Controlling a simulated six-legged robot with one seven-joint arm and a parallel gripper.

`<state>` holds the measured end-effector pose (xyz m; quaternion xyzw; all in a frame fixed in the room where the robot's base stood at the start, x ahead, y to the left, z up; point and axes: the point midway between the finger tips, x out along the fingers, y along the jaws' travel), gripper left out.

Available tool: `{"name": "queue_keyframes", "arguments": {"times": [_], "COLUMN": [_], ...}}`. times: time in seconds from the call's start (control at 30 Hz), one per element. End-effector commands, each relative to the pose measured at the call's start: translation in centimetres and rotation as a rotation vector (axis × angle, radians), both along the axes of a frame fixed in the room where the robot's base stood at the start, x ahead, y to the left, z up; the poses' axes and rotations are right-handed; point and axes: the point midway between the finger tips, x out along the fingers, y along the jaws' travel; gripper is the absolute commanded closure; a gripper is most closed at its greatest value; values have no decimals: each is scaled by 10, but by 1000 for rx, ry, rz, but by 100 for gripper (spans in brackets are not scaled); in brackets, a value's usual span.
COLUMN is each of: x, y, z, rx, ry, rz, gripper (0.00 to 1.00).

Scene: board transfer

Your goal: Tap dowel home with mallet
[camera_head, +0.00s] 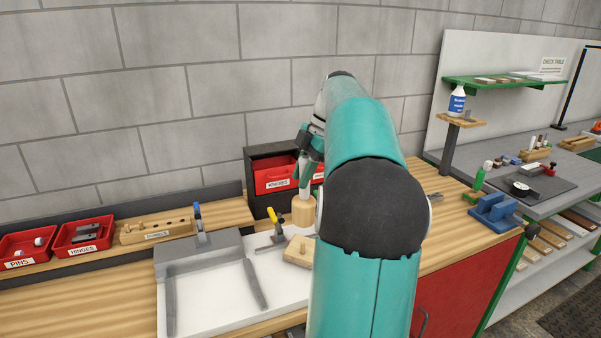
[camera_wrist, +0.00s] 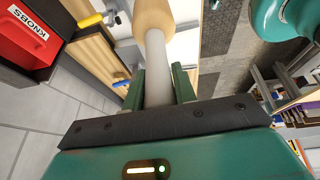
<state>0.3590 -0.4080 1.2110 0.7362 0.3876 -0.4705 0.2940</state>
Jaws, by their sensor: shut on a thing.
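My gripper (camera_head: 305,160) is shut on the pale handle of the mallet, and its green fingers (camera_wrist: 158,88) show on both sides of the handle in the wrist view. The mallet's round wooden head (camera_head: 303,211) hangs below the gripper; in the wrist view the mallet (camera_wrist: 154,45) points away from the fingers. A light wooden block (camera_head: 297,251) lies on the white work board (camera_head: 215,300), just below the head in the picture. I cannot tell whether they touch. My arm hides the block's right side. I cannot make out the dowel clearly.
A yellow-handled clamp (camera_head: 270,238) stands left of the block, and a blue-tipped clamp (camera_head: 200,225) stands farther left. A dark bin rack (camera_head: 262,155) stands behind the mallet. Red bins (camera_head: 82,235) line the back left. A blue vise (camera_head: 495,212) is at right.

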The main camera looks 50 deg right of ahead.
Motion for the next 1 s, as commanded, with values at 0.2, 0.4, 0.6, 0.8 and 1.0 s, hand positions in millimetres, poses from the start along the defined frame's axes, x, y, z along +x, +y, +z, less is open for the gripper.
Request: {"name": "queue_keyframes", "arguments": {"times": [0.2,0.4,0.6,0.8,1.0], "x": [0,2,4,5,5], "y": [-1,-2,-2,-2,-2], "z": [-15,-35,-50,-55,-54], "rx": [1,0,-1,-1,-1], "ry": [-1,0,-1,-1,-1], "rz": [0,0,1,1,1], "gripper": [100,100,100,100,100]}}
